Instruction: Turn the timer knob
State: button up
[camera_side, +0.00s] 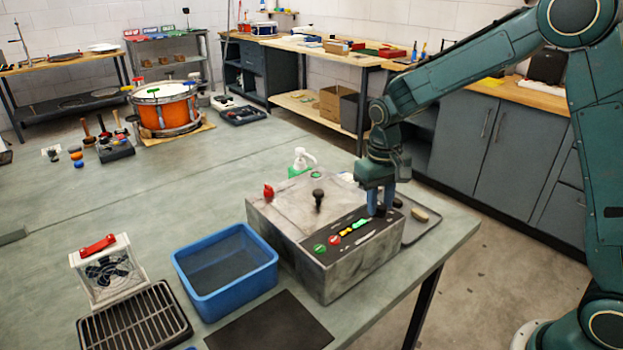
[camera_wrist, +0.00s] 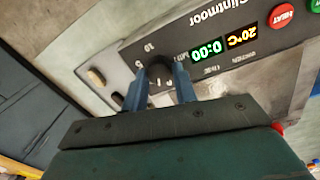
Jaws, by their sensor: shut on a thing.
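The timer knob (camera_wrist: 158,70) is a dark round knob on the black control panel, with dial marks around it in the wrist view. My gripper (camera_wrist: 160,80) has its two blue fingers on either side of the knob and is shut on it. In the side view my gripper (camera_side: 380,207) points down at the right end of the panel, and its fingers mostly hide the knob there. The grey metal machine (camera_side: 290,225) carries the panel.
A red button (camera_side: 334,240) and a green button (camera_side: 320,249) sit at the panel's left end. A blue bin (camera_side: 225,262) stands left of the machine. A dark tray (camera_side: 420,228) lies to its right, near the table edge. An orange drum (camera_side: 165,108) stands farther back.

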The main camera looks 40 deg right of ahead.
jog(key=m, duration=0.5)
jog(key=shift+d+m, duration=0.1)
jog(key=shift+m, duration=0.2)
jog(key=m, duration=0.4)
jog(key=shift+m, duration=0.3)
jog(key=m, duration=0.4)
jog(key=shift+d+m+y, duration=0.1)
jog(key=shift+m+y, duration=0.2)
jog(key=m, duration=0.4)
jog(key=shift+s+m, duration=0.1)
jog(key=shift+m, duration=0.2)
jog(key=o, duration=1)
jog(key=shift+r, duration=0.15)
